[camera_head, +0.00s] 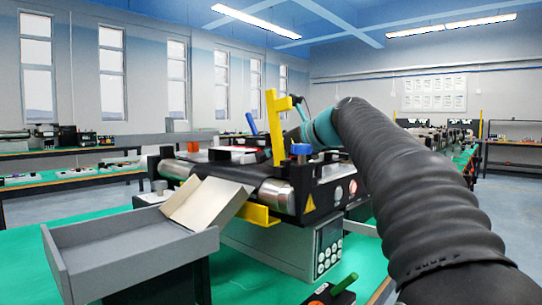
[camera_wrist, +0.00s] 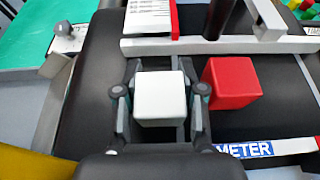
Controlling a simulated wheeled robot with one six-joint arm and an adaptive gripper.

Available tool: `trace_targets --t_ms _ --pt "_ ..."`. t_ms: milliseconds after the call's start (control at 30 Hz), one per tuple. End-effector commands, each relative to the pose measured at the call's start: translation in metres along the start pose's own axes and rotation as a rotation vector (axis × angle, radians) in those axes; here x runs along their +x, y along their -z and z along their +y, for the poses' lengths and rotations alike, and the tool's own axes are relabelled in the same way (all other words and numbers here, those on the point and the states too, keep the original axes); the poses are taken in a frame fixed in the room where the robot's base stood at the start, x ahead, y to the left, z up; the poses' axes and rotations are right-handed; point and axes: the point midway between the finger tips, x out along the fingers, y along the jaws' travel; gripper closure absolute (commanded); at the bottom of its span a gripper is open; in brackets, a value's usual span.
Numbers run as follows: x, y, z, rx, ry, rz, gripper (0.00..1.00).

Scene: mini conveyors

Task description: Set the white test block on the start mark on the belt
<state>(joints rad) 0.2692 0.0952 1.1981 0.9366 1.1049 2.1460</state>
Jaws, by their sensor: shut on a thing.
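The white test block (camera_wrist: 160,98) sits between the two fingers of my gripper (camera_wrist: 160,92), which is shut on it, in the wrist view. The black belt (camera_wrist: 93,75) lies below and on both sides of the gripper. I cannot tell whether the block touches the belt. A red block (camera_wrist: 232,82) stands on the belt just right of the right finger. I cannot make out the start mark. In the head view the conveyor (camera_head: 270,192) stands in the middle; my gripper and the white block are hidden there behind the yellow post and the conveyor's end parts.
A yellow post (camera_head: 276,128) rises at the conveyor's near end.

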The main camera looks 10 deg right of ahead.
Motion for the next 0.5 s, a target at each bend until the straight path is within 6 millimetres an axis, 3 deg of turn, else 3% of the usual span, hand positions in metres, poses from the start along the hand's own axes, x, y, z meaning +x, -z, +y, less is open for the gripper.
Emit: trace_targets --t_ms 167,200,233,500 --pt "0.0014 0.0034 0.0000 0.001 0.000 0.000 0.96" --pt "0.0015 0.0035 -0.0001 0.000 0.000 0.000 0.56" --pt "0.0014 0.0032 -0.0001 0.000 0.000 0.000 0.50" --pt "0.0012 0.0029 -0.0001 0.000 0.000 0.000 0.50"
